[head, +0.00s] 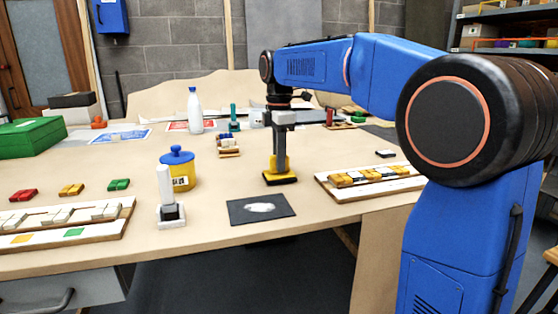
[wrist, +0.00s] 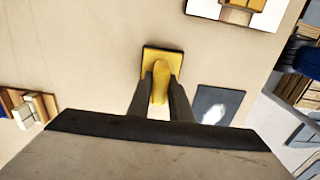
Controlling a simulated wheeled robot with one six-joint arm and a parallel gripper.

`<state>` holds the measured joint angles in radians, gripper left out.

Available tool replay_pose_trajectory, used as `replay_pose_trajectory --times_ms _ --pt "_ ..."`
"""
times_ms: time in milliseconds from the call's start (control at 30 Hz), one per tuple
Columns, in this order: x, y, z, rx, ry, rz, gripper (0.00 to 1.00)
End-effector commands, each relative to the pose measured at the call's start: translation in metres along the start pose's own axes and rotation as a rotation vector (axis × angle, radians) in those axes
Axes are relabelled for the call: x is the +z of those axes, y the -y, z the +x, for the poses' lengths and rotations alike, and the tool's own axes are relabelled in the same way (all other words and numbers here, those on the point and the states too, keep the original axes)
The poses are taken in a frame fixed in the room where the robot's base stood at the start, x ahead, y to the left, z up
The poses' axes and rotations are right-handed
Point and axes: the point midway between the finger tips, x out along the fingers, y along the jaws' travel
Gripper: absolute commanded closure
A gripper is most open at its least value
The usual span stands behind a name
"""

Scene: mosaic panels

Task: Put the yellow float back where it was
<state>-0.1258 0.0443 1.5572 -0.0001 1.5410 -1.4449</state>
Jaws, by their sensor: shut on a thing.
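The yellow float (head: 271,168) has a yellow handle and a dark base. It is over the middle of the table, behind the dark square with a white patch (head: 239,214). My gripper (head: 281,153) points straight down and is shut on the float's handle. In the wrist view the float (wrist: 151,60) shows between my two fingers (wrist: 160,75), with its base level. The dark square (wrist: 207,98) lies beside it there. I cannot tell whether the base touches the table or hangs just above it.
A yellow pot with a blue lid (head: 179,171) and a white-handled tool in a holder (head: 170,200) stand left. Tile panels lie at right (head: 345,194) and front left (head: 62,239). A wooden rack with small blocks (head: 228,152) stands behind. Bare tabletop surrounds the float.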

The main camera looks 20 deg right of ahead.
Motion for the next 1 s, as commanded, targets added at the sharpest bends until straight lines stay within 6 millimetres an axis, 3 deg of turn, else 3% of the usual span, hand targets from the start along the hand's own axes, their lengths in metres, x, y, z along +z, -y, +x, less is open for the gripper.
replay_pose_trajectory --times_ms 367,400,467,800,1000 --pt "0.000 0.000 0.004 0.001 0.000 0.000 0.99" --pt "0.000 0.000 0.004 0.001 0.000 0.000 0.77" --pt "0.000 0.000 0.004 0.001 0.000 0.000 0.63" --pt "0.000 0.000 0.003 0.001 0.000 0.000 0.63" --pt "0.000 -0.001 -0.018 0.003 0.000 0.000 0.63"
